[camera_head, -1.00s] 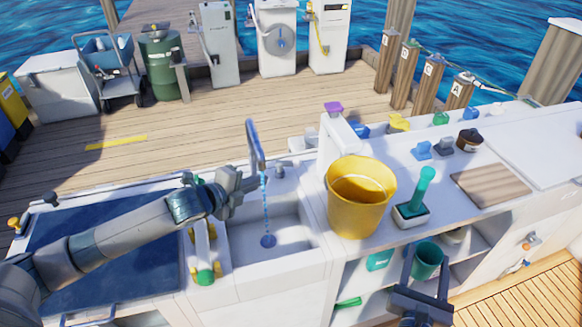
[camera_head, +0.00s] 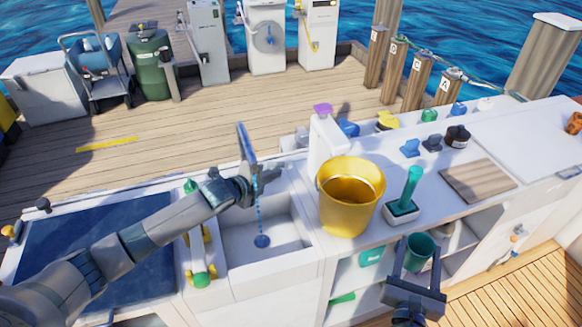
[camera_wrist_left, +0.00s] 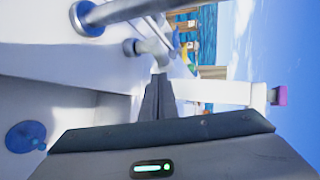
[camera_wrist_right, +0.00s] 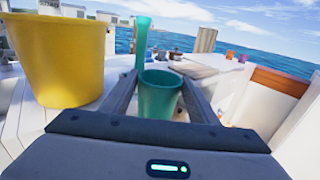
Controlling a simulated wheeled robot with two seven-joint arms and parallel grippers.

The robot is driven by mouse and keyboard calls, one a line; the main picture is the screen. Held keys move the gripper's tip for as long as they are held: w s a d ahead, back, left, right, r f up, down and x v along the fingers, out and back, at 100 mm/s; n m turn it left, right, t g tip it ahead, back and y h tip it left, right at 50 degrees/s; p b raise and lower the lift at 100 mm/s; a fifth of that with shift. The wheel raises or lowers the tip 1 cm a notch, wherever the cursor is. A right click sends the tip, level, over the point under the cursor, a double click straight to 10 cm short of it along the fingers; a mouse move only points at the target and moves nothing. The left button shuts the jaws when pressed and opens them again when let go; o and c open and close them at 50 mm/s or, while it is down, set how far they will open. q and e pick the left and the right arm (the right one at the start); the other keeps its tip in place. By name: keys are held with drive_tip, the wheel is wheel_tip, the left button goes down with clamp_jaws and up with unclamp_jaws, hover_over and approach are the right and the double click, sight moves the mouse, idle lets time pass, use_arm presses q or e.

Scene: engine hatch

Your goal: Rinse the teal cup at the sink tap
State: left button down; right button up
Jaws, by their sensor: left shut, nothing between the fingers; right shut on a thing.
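The teal cup (camera_head: 420,247) is held upright in front of the counter's shelves, right of the yellow bucket. My right gripper (camera_head: 418,268) is shut on it; the cup also shows between the fingers in the right wrist view (camera_wrist_right: 159,96). The grey sink tap (camera_head: 246,145) stands behind the white sink (camera_head: 285,228), and a thin blue stream of water (camera_head: 258,205) falls from it to the drain. My left gripper (camera_head: 246,190) is shut and empty beside the tap and stream. In the left wrist view its fingers (camera_wrist_left: 158,95) point towards a grey tap fitting (camera_wrist_left: 150,45); contact is unclear.
A yellow bucket (camera_head: 348,200) stands on the counter between sink and cup. A teal-handled brush in a holder (camera_head: 403,207) is right of it. Open shelves (camera_head: 350,275) lie below the counter.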

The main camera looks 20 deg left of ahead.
sight(287, 167)
use_arm(q)
drive_tip(key=shift+w+d+f+p, duration=0.15)
drive_tip(key=shift+w+d, duration=0.15)
drive_tip(key=shift+w, duration=0.45)
drive_tip(key=shift+w+d+p, duration=0.15)
drive_tip(key=shift+w+d, duration=0.1)
drive_tip(key=shift+w, duration=0.45)
use_arm(e)
drive_tip(key=shift+r, duration=0.55)
use_arm(q)
drive_tip(key=shift+d, duration=0.1)
